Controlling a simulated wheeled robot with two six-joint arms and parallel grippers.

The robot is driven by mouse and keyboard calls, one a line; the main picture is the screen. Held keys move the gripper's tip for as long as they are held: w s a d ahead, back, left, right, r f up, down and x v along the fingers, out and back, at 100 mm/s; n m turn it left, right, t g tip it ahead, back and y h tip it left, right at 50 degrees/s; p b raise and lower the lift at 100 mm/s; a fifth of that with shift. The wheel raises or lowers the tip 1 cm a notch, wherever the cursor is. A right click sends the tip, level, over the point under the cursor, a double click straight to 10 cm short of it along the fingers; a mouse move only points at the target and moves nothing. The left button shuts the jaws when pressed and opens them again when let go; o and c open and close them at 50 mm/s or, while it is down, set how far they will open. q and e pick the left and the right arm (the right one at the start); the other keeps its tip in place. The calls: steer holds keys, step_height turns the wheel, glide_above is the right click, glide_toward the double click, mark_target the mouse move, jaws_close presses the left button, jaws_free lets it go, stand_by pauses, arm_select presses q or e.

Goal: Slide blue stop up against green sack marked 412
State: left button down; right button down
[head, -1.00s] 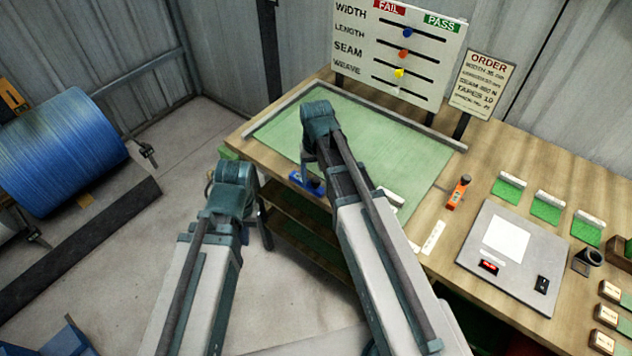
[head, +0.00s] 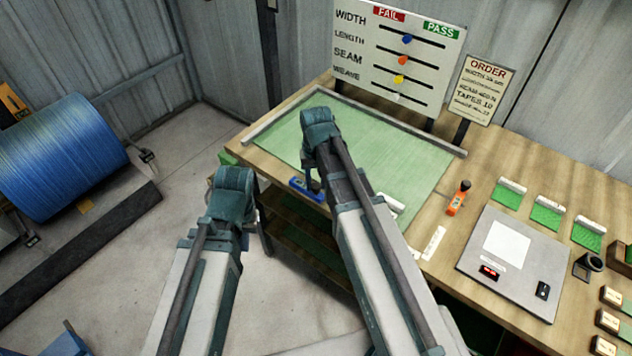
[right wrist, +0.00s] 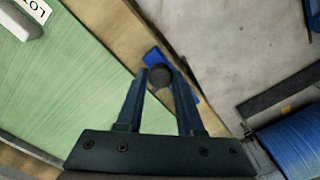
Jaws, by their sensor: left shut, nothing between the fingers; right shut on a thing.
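The blue stop (head: 301,187) is at the front edge of the bench, beside the green sheet (head: 365,150), which looks like the sack lying flat. In the right wrist view the stop (right wrist: 184,84) has a dark round knob (right wrist: 160,76). My right gripper (head: 314,188) is shut on this knob; its fingertips (right wrist: 160,80) stand on either side of it. A strip of bench wood shows between stop and green sheet. A white tag (right wrist: 34,10) with partly cut lettering lies on the sheet; no 412 is readable. My left gripper (head: 265,245) hangs in front of the bench, shut and empty, mostly behind its arm.
A grey rail (head: 285,115) runs along the sheet's left and back sides. The board with sliders (head: 400,50) stands behind. An orange tool (head: 458,198), a grey panel (head: 512,262) and green samples (head: 547,214) lie to the right. A blue roll (head: 60,155) stands far left.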

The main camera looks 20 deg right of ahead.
steer(key=shift+w, duration=0.1)
stand_by(0.8)
steer(key=shift+w+d, duration=0.6)
steer(key=shift+d, duration=0.3)
steer(key=c, duration=0.5)
jaws_free()
steer(key=shift+r, duration=0.15)
step_height(320, 180, up, 14)
steer(key=p, duration=1.3)
steer(key=shift+f+p, duration=0.25)
steer(key=shift+p, duration=0.15)
